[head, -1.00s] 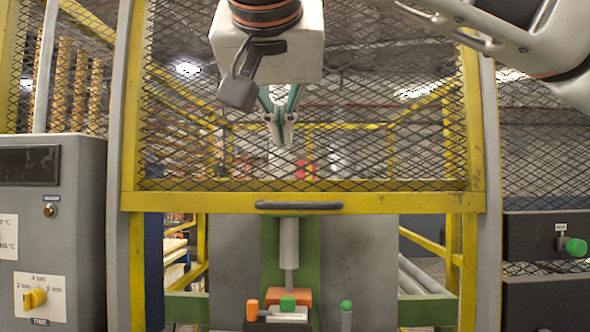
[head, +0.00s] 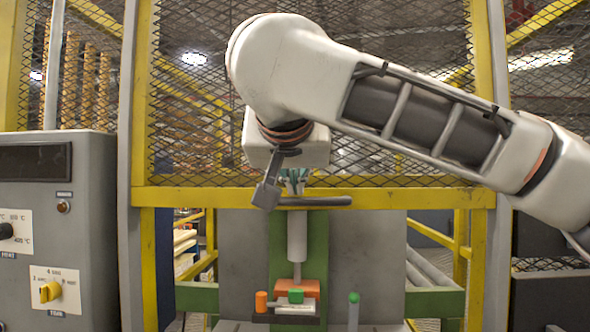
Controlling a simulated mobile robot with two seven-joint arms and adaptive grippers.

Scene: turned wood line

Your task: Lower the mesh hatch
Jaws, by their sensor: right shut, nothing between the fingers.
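The mesh hatch (head: 400,197) is a yellow frame with dark wire mesh, standing in front of the machine. Its lower bar is above an open gap through which the machine's inside shows. A dark handle bar (head: 330,201) is fixed along the middle of that lower bar. My right gripper (head: 293,190) is shut and empty, pointing down just above or at the handle's left part. Whether it touches the handle I cannot tell. My right arm covers much of the mesh. My left gripper is not in view.
Below the hatch, a grey ram (head: 297,235) stands over an orange block (head: 311,288) and a green block (head: 296,296). A green-topped post (head: 353,310) is to the right. A grey control panel (head: 90,235) with knobs stands at the left. Grey uprights flank the hatch.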

